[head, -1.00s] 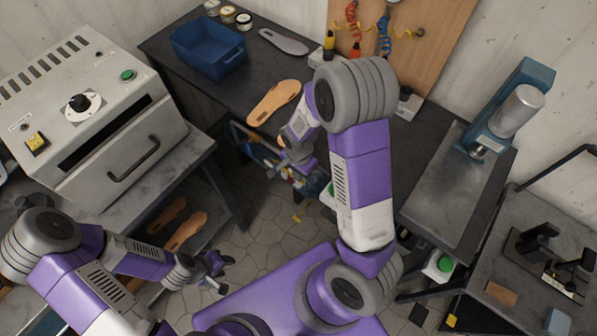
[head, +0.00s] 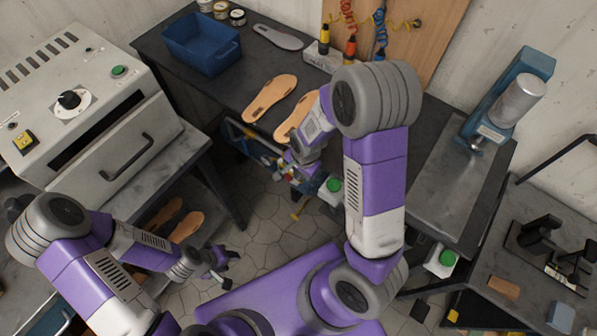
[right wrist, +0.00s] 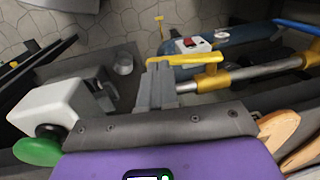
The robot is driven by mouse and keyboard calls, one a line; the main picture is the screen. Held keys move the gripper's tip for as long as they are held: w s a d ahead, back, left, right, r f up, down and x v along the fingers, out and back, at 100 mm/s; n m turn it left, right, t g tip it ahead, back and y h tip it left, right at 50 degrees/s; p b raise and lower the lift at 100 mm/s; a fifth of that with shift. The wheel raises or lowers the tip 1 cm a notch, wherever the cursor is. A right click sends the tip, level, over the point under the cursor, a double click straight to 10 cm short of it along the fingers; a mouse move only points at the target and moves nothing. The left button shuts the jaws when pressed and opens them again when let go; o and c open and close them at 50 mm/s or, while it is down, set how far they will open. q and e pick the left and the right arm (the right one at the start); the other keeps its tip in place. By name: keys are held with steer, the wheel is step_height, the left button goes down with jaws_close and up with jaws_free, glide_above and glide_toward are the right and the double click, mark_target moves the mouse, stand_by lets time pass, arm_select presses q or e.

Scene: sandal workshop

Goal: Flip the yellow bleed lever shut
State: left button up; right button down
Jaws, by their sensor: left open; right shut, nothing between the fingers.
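The yellow lever (right wrist: 185,60) shows in the right wrist view as a bent flat arm. It runs left from a yellow collar on a silver pipe (right wrist: 260,74), roughly in line with that pipe. My right gripper (right wrist: 157,82) is shut and empty, with its grey fingertips right at the lever's free end; I cannot tell if they touch. In the head view my right gripper (head: 299,174) is low in front of the bench, and the lever is too small to make out there. My left gripper (head: 222,280) is open and empty over the floor at lower left.
A blue tank (right wrist: 230,55) with a red switch (right wrist: 191,43) lies behind the lever. A small yellow T-shaped piece (head: 299,208) sticks out over the floor. A white box with a green button (head: 332,190) is close on the right. The dark bench (head: 262,70) stands above.

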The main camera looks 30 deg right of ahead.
steer(key=r+p, duration=0.1)
steer(key=r, duration=0.1)
steer(key=r+p, duration=0.2)
steer(key=shift+s+d, duration=0.2)
steer(key=shift+s, duration=0.2)
arm_select(q)
step_height(320, 180, up, 7)
steer(key=p, duration=0.3)
steer(key=shift+f, duration=0.15)
arm_select(e)
step_height(320, 180, up, 9)
steer(key=s+d, duration=0.1)
steer(key=s, duration=0.1)
steer(key=shift+s, duration=0.25)
arm_select(q)
steer(key=shift+s+d, duration=0.1)
steer(key=shift+c, duration=0.4)
arm_select(e)
steer(key=shift+d, duration=0.1)
